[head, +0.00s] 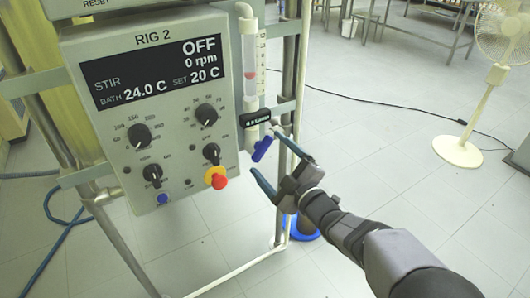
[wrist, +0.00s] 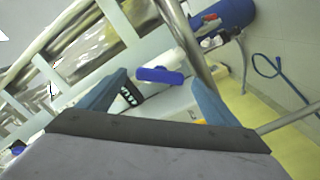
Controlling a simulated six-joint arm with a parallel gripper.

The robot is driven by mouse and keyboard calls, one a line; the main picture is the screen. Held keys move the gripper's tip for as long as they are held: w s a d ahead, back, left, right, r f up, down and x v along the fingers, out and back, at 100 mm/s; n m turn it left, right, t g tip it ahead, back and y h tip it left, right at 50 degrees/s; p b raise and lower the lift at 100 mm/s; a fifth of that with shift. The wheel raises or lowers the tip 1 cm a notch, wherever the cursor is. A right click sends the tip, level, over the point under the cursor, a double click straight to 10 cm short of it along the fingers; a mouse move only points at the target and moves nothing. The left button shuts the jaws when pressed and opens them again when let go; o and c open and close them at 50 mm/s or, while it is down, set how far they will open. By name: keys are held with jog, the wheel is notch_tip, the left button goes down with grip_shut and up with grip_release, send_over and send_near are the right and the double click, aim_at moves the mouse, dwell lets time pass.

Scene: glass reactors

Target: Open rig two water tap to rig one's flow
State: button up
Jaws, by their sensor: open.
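The rig two water tap has a blue lever handle (head: 263,149), tilted in the head view, below a black label (head: 255,118) at the foot of a clear flow tube (head: 250,80). A small red float shows in the tube. My gripper (head: 265,153) is open, with its blue fingers on either side of the handle. In the wrist view the blue handle (wrist: 160,76) lies between the tips of my open gripper (wrist: 160,80). I see no clear contact. Rig one and its flow tube are not identifiable in view.
The RIG 2 control panel (head: 150,100) reads OFF, 0 rpm, with knobs and a red stop button (head: 216,178) close left of the tap. Metal frame posts (head: 290,120) stand just behind the tap. A white fan (head: 490,75) stands on open floor at right.

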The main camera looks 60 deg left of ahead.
jog(key=shift+d, duration=1.55)
